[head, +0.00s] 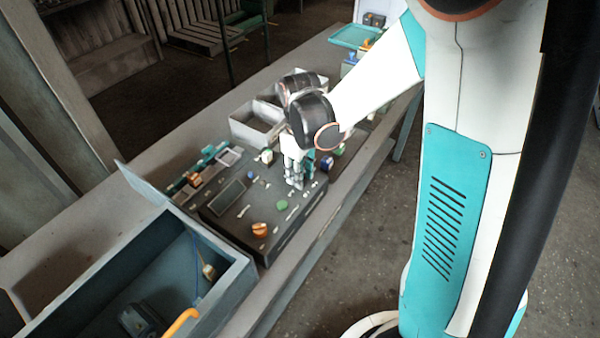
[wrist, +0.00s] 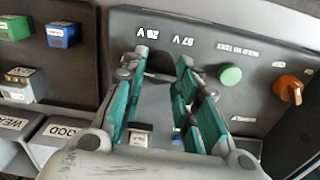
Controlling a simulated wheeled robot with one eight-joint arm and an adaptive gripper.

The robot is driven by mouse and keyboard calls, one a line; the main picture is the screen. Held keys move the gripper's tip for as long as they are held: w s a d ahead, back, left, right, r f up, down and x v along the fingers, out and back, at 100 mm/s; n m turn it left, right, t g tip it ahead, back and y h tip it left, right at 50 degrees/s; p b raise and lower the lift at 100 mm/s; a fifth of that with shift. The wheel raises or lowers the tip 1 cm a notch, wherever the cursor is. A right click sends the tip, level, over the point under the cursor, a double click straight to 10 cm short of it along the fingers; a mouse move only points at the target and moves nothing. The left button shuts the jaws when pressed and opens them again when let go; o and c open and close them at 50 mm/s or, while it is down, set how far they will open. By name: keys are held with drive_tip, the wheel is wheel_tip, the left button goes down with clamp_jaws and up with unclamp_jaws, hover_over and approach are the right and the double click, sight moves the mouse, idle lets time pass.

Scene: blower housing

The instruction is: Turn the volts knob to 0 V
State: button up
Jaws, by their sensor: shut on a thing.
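A dark round knob (wrist: 160,66) stands on the dark panel (wrist: 262,62), with upside-down volt labels beside it. My gripper (wrist: 160,62) has its teal fingers on either side of this knob, shut on it. The knob is partly covered by the fingers, and its pointer cannot be made out. In the head view, my gripper (head: 295,184) reaches down onto the dark panel box (head: 240,232) on the bench. The knob is hidden behind the fingers there.
A green button (wrist: 230,76) and an orange knob (wrist: 290,89) sit to the right on the panel. Green (wrist: 14,27) and blue (wrist: 63,35) blocks lie at left. An open grey box (head: 235,285) is at the bench's near left; white bins (head: 250,132) stand behind.

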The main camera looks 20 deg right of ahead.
drive_tip(key=shift+n, duration=0.4)
drive_tip(key=o, duration=1.1)
drive_tip(key=shift+r, duration=0.1)
wheel_tip(320, 180, up, 12)
idle(0.4)
drive_tip(key=s+r+m+t+b, duration=0.1)
drive_tip(key=s+m+t+b, duration=0.2)
drive_tip(key=s+m+t, duration=0.4)
drive_tip(key=shift+s+r, duration=0.2)
drive_tip(key=shift+s, duration=3.85)
